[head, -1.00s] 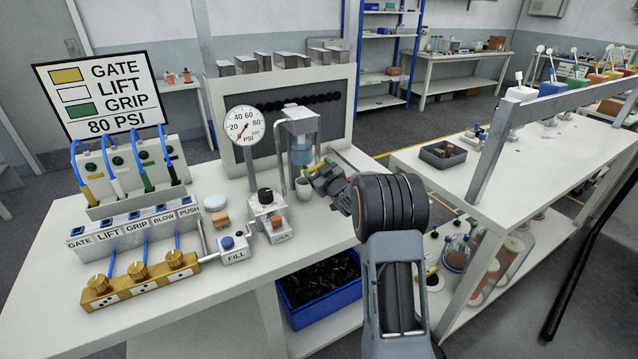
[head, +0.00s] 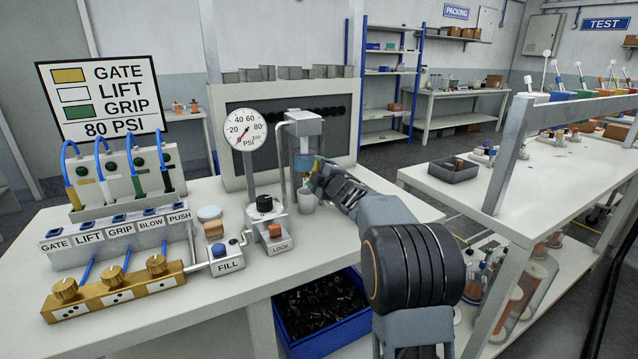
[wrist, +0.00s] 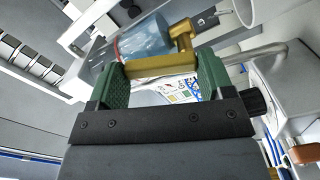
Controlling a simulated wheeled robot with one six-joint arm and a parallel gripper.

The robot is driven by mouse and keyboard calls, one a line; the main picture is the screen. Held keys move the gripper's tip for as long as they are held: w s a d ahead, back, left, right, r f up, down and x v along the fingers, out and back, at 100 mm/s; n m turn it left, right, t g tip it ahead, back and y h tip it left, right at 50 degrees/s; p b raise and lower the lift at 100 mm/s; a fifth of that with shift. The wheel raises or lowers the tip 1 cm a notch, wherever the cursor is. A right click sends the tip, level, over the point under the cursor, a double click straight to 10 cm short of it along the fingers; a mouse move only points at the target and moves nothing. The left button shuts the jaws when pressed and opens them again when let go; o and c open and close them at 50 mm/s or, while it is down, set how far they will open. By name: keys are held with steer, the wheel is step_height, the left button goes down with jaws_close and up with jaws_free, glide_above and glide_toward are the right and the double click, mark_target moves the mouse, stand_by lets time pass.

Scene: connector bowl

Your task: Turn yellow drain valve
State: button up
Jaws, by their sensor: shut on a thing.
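The yellow drain valve (wrist: 181,40) is at the end of the clear blue filter bowl (wrist: 143,42) in the wrist view. Its yellow bar (wrist: 150,71) lies crosswise between the green fingers of my gripper (wrist: 162,80), which is shut on it. In the head view my gripper (head: 318,178) reaches in from the right, just below the blue bowl (head: 302,162) under its grey housing (head: 305,122). The valve is mostly hidden there by the gripper.
A light cup (head: 306,203) stands under the bowl. A blue bin (head: 322,308) of black parts is below the bench.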

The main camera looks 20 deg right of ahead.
steer(key=shift+a+n+b, duration=0.15)
steer(key=shift+n+b, duration=0.4)
steer(key=shift+n, duration=0.25)
steer(key=o, duration=0.9)
steer(key=s, duration=0.4)
steer(key=s+d, duration=0.1)
steer(key=s, duration=0.8)
steer(key=shift+s+d, duration=0.3)
steer(key=shift+s, duration=0.05)
